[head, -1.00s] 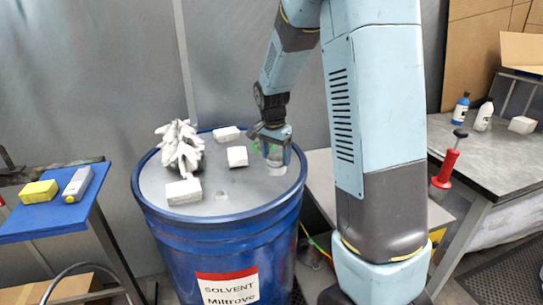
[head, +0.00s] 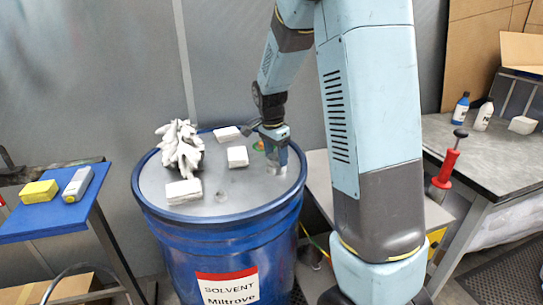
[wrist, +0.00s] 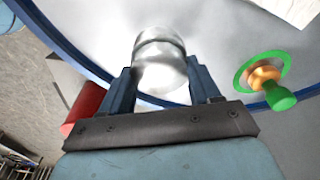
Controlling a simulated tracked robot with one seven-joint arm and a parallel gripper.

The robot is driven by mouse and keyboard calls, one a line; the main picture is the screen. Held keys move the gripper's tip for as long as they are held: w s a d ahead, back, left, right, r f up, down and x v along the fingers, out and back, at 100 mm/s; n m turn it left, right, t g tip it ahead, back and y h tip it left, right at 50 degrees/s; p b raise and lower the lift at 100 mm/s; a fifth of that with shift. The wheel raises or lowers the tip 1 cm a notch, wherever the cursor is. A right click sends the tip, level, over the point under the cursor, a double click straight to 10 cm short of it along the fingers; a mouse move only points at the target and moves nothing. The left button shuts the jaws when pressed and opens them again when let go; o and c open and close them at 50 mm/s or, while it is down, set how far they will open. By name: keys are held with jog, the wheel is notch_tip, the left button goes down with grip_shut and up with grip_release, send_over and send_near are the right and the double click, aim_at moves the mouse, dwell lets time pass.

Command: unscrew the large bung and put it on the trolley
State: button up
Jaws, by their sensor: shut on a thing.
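The large bung (wrist: 160,65) is a silvery, ridged cylinder between my two dark blue fingers in the wrist view. My gripper (wrist: 160,88) is shut on it, with a finger on either side. In the head view my gripper (head: 275,162) is low over the right part of the top of the blue drum (head: 160,218), and the bung is mostly hidden there. I cannot tell whether its thread is still engaged. A blue-topped trolley (head: 28,227) stands at the left.
A small green and orange fitting (wrist: 265,82) is beside the bung. White blocks (head: 184,192) and a crumpled white glove or rag (head: 181,148) lie on the drum. A yellow sponge (head: 40,193) and a grey bottle (head: 78,184) occupy the trolley's back; its front is clear.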

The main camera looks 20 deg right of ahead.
jog(key=n, duration=0.4)
jog(key=shift+n, duration=0.3)
jog(key=shift+n, duration=0.8)
jog(key=shift+n+t+y, duration=0.3)
jog(key=shift+n, duration=1.2)
jog(key=n, duration=0.3)
jog(key=shift+n+y, duration=0.3)
jog(key=shift+n, duration=0.5)
